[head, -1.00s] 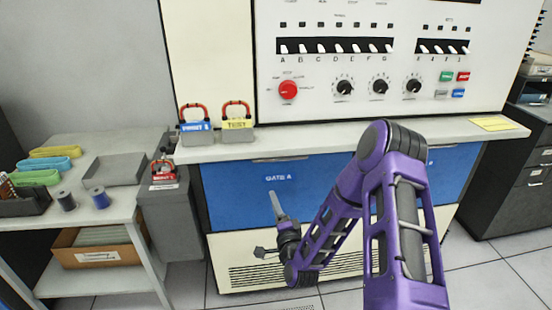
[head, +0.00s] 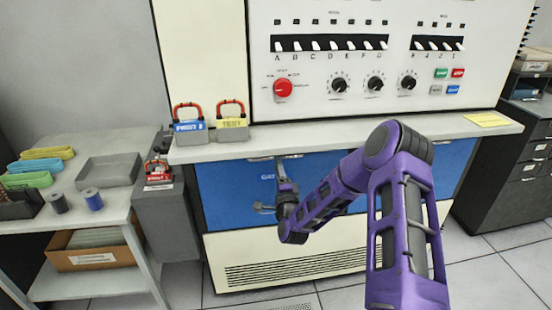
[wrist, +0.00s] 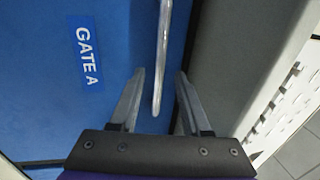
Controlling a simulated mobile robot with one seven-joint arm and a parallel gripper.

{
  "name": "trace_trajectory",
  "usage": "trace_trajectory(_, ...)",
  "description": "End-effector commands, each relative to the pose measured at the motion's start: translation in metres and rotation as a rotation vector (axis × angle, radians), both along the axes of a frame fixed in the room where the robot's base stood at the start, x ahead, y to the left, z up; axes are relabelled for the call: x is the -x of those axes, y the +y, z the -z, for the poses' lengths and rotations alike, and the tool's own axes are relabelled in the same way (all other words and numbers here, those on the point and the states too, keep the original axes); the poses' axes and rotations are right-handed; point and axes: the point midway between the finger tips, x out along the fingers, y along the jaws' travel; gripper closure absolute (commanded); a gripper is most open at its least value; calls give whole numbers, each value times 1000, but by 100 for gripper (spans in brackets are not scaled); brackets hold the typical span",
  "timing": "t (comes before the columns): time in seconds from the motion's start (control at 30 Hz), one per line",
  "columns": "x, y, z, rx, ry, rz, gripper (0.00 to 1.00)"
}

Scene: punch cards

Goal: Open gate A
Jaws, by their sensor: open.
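Gate A (head: 222,200) is a blue panel below the console's ledge, and it looks closed. Its label reads "GATE A" in the wrist view and is partly covered by my arm in the head view. A pale metal bar handle (wrist: 162,45) runs along the gate's top edge. My gripper (wrist: 160,72) is open, with one finger on each side of the handle's near end. I see no clear contact between fingers and handle. In the head view my gripper (head: 281,168) reaches up to the ledge, in front of the gate.
The ledge (head: 360,133) juts out above the gate. Blue "PRINT"-like and yellow "TEST" (head: 231,123) lock-shaped blocks stand on its left end. A grey box with a red padlock (head: 157,172) and a side table stand left. The floor in front is clear.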

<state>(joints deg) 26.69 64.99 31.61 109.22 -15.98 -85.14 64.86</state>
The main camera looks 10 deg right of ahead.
Motion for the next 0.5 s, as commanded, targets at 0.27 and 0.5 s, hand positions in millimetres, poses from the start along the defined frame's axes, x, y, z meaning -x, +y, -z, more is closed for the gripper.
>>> trace_trajectory(0.27, -36, 0, -7, 0, -1, 1, 53)
trace_trajectory(0.5, -43, 0, -8, 0, 1, 0, 53)
